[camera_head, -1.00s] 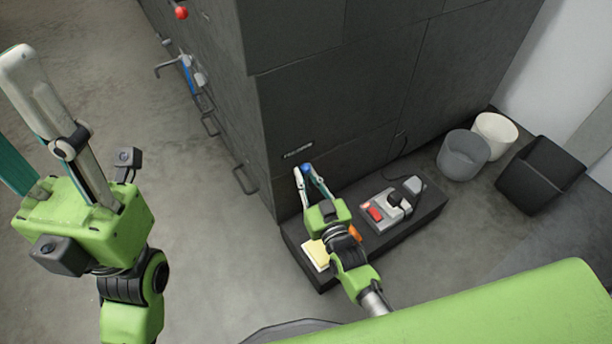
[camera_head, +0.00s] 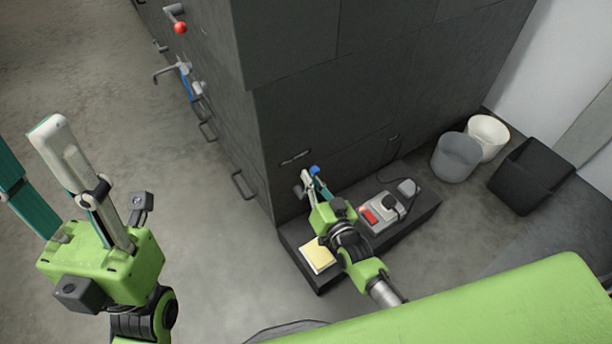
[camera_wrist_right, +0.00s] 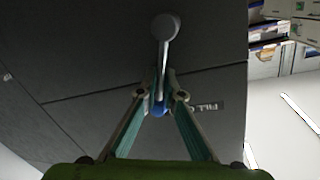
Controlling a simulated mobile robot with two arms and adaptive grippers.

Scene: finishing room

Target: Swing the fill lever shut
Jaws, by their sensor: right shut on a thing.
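The fill lever is a grey arm (camera_wrist_right: 163,50) hanging from a round grey pivot on the dark cabinet front, with a blue knob (camera_wrist_right: 158,107) at its end. In the right wrist view my right gripper (camera_wrist_right: 160,98) is shut on the knob, a finger on each side. My left gripper (camera_head: 27,140) is open and empty, away from the cabinet.
A low dark bench (camera_head: 415,211) stands against the cabinet under my right arm, bearing a yellow pad (camera_head: 318,255) and a grey device with a red part (camera_head: 380,212). Grey (camera_head: 456,158), white (camera_head: 489,136) and black (camera_head: 530,175) bins stand right. A red knob (camera_head: 180,28) projects at left.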

